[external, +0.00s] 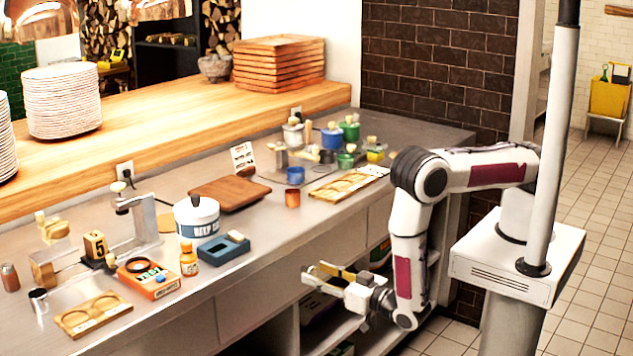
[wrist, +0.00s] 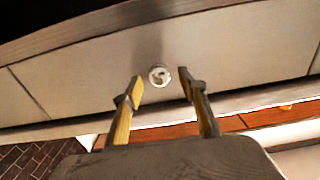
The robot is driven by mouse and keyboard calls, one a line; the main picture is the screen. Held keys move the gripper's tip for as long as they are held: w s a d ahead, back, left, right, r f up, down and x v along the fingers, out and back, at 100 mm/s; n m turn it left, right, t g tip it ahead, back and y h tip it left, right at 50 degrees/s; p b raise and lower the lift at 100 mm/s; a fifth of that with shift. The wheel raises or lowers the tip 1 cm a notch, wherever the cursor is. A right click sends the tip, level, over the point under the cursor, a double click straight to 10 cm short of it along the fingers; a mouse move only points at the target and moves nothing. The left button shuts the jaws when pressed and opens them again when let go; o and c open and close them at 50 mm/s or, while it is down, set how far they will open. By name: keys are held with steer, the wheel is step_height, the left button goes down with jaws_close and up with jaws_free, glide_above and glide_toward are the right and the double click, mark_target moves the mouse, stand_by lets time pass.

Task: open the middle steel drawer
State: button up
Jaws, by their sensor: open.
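The steel drawer front (external: 335,246) is set under the counter edge and looks flush with its neighbours. In the wrist view, the drawer front (wrist: 85,68) fills the middle, with a seam at each side. A small round pale knob (wrist: 159,75) sits on it. My gripper (external: 311,272) is in front of the drawers, below the counter edge. In the wrist view, my gripper (wrist: 160,79) is open, with one yellow-and-grey finger on each side of the knob. Neither fingertip visibly touches the knob. How far the tips reach along it, I cannot tell.
Another drawer front (external: 245,305) lies to the left. Open shelves (external: 330,330) are below the drawers. The tiled floor (external: 600,250) is free on the right.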

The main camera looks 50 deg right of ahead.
steer(key=shift+w, duration=0.8)
jaws_close()
steer(key=shift+s, duration=0.1)
steer(key=s, duration=2.9)
steer(key=shift+s, duration=0.3)
jaws_free()
steer(key=shift+s, duration=0.1)
